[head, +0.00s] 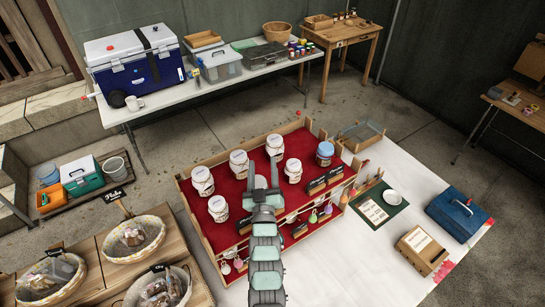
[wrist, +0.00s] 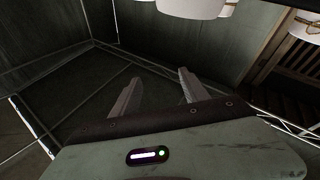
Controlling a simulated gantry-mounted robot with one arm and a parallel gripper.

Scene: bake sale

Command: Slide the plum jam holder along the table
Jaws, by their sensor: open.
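A stepped display stand with red lining (head: 211,182) stands on the white table (head: 338,257). Several white-lidded jars stand on it, such as the one at the back (head: 274,146), and one has a blue lid (head: 324,153). Black signs in wooden holders (head: 324,181) stand on its right side; their writing is too small to read, so I cannot tell which is the plum jam holder. My gripper (head: 263,174) is over the middle of the stand. In the wrist view its fingers (wrist: 157,92) are apart with nothing between them. Parts of the stand are hidden behind my arm.
Baskets (head: 134,239) stand at lower left. The table's lower front is clear. White jars (wrist: 190,7) show beyond my fingers.

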